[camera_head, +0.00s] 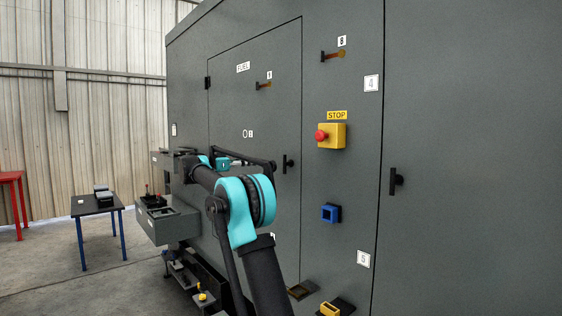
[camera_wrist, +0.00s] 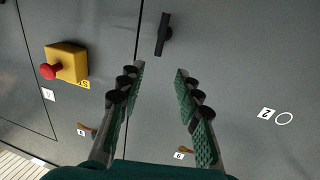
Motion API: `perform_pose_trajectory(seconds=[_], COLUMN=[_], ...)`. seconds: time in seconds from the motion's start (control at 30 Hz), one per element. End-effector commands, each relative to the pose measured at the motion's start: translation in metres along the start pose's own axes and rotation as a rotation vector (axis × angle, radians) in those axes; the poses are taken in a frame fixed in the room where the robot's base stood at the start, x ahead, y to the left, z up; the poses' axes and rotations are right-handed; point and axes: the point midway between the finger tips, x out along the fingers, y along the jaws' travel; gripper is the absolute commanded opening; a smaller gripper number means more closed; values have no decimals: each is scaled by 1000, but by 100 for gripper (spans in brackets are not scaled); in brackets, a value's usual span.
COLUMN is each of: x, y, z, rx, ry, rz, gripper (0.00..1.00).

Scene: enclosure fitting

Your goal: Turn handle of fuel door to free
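The fuel door (camera_head: 240,100), a grey panel with a FUEL label, appears closed in the head view. Its black handle (camera_head: 287,163) sits by the door's right edge and stands about upright. In the wrist view, which is turned roughly upside down, the handle (camera_wrist: 163,34) lies nearly parallel to the door seam, slightly tilted. My gripper (camera_wrist: 159,67) is open and empty, its two green-padded fingers apart. The handle shows beyond the fingertips, roughly in line with the gap and not between them. In the head view my arm partly hides the door's lower part.
A yellow box with a red stop button (camera_head: 331,136) is on the panel right of the door. Below it is a blue socket (camera_head: 331,213). Another black handle (camera_head: 396,181) is farther right. A small table (camera_head: 90,207) stands at left, with open floor around it.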

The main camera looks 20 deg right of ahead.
Motion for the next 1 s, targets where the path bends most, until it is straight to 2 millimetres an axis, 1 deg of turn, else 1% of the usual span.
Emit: perform_pose_trajectory(seconds=[0.2, 0.6, 0.7, 0.8, 0.9, 1.0], x=[43, 120, 136, 147, 155, 159], y=[1, 1, 1, 1, 1, 0], z=[1, 1, 1, 2, 1, 1], rx=[-2, -3, -3, -3, -3, -3], ry=[-1, -2, -2, -2, -2, -3], rz=[4, 2, 2, 1, 1, 0], gripper=[34, 34, 34, 34, 34, 34])
